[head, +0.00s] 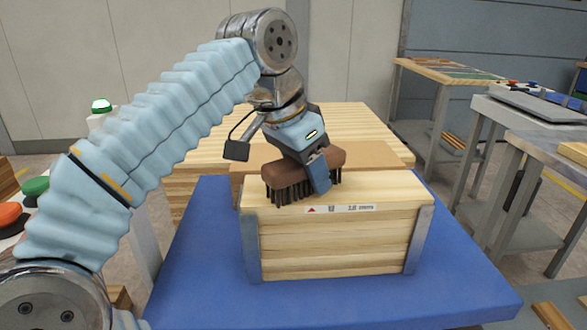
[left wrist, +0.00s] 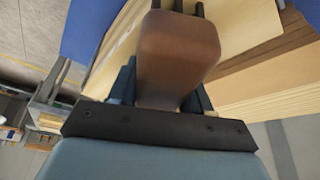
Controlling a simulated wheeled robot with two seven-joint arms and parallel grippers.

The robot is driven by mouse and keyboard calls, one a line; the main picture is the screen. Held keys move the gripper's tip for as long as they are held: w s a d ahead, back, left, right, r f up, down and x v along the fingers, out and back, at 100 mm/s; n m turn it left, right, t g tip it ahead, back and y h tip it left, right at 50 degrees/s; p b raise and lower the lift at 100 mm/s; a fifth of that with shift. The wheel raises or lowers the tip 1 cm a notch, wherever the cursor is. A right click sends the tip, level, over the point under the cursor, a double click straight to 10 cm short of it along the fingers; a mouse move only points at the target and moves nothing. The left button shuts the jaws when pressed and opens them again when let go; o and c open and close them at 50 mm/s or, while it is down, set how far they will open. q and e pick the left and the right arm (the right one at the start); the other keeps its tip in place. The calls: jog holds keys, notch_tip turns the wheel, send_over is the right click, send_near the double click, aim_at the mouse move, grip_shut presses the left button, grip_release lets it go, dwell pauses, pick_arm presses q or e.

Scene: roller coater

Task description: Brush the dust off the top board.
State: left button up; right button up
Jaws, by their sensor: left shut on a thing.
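A stack of pale boards (head: 335,243) stands on a blue table, with grey brackets at its front corners and a label strip near the top. My left gripper (head: 318,175) is shut on a brown brush (head: 285,172) with dark bristles. The brush is over the left part of the top board (head: 385,190), bristles down, at or very near its surface. In the left wrist view the brush (left wrist: 178,50) fills the middle, between the fingers, above the pale board (left wrist: 118,45). I cannot make out dust on the board. My right gripper is not in view.
The blue table (head: 200,285) is bare around the stack's front and sides. More stacked boards (head: 340,120) stand behind. At the left are green (head: 35,186) and orange (head: 10,215) round items. A grey bench (head: 520,110) and a wooden-topped table (head: 455,75) stand at the right.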

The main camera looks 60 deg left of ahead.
aim_at(418, 182)
pick_arm(q)
jog(key=shift+w+d+p, duration=0.15)
jog(key=shift+w+d, duration=0.4)
jog(key=shift+w, duration=0.45)
jog(key=shift+w+d+p, duration=0.15)
jog(key=shift+w+d, duration=0.4)
jog(key=shift+w, duration=0.5)
jog(key=shift+w+d+p, duration=0.15)
jog(key=shift+w+d, duration=0.4)
jog(key=shift+w, duration=0.45)
jog(key=shift+w+d+f, duration=0.1)
jog(key=shift+w+d, duration=0.25)
jog(key=shift+w, duration=0.3)
jog(key=shift+w+d+f, duration=0.1)
jog(key=shift+w+d, duration=0.25)
jog(key=shift+w, duration=0.3)
jog(key=shift+w+d, duration=0.35)
jog(key=shift+w, duration=0.3)
jog(key=shift+w+d+r, duration=0.1)
jog(key=shift+w+d, duration=0.4)
jog(key=shift+w, duration=0.5)
jog(key=shift+w+d+r, duration=0.1)
jog(key=shift+w+d, duration=0.4)
jog(key=shift+w, duration=0.45)
jog(key=shift+w+d+r, duration=0.1)
jog(key=shift+w+d, duration=0.4)
jog(key=shift+w, duration=0.5)
jog(key=shift+r, duration=3)
jog(key=shift+r, duration=1.5)
